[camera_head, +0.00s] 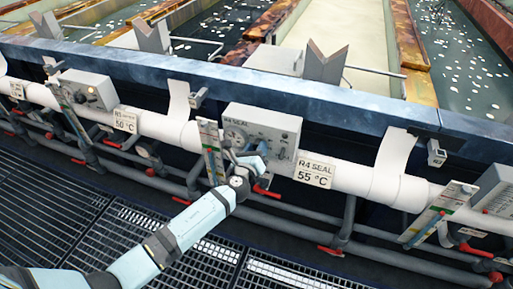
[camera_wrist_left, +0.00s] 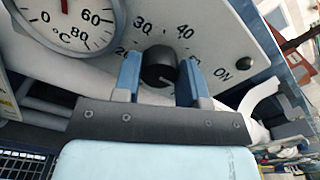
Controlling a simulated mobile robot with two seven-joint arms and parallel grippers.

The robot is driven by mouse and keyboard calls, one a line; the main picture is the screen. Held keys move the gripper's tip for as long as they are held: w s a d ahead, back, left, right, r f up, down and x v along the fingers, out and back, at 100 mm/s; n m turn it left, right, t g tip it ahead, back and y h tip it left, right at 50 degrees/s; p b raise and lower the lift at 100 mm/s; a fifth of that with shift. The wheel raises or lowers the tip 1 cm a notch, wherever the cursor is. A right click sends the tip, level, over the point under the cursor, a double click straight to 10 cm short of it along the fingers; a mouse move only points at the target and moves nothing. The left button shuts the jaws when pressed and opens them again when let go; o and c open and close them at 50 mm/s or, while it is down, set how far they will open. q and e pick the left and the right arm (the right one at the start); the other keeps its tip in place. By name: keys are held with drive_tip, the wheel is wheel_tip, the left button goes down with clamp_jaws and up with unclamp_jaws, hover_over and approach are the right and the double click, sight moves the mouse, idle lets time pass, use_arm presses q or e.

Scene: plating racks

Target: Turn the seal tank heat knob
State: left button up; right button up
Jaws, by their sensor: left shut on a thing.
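The R4 SEAL control box (camera_head: 262,132) is a grey box on the tank front, with a sign (camera_head: 314,174) reading "R4 SEAL 55 °C" at its lower right. In the left wrist view the black heat knob (camera_wrist_left: 159,67) sits on the box face among the numbers 20, 30, 40 and 50. My left gripper (camera_wrist_left: 160,82) has one finger on each side of the knob and is shut on it. In the head view my left gripper (camera_head: 249,162) is at the lower front of the box and hides the knob. My right gripper is not in view.
A round °C gauge (camera_wrist_left: 70,20) is beside the knob, and a small dark switch (camera_wrist_left: 246,64) is near the word ON. A white pipe (camera_head: 345,178) runs below the box, with red-handled valves (camera_head: 266,191) under it. Another control box (camera_head: 88,90) stands at left.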

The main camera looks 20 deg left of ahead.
use_arm(q)
drive_tip(key=shift+w+r, duration=0.1)
drive_tip(key=shift+r, duration=0.15)
drive_tip(key=o, duration=0.9)
drive_tip(key=shift+f, duration=0.15)
drive_tip(key=s, duration=1.4)
drive_tip(key=shift+a+b, duration=0.25)
drive_tip(key=shift+b, duration=0.05)
drive_tip(key=shift+w, duration=0.1)
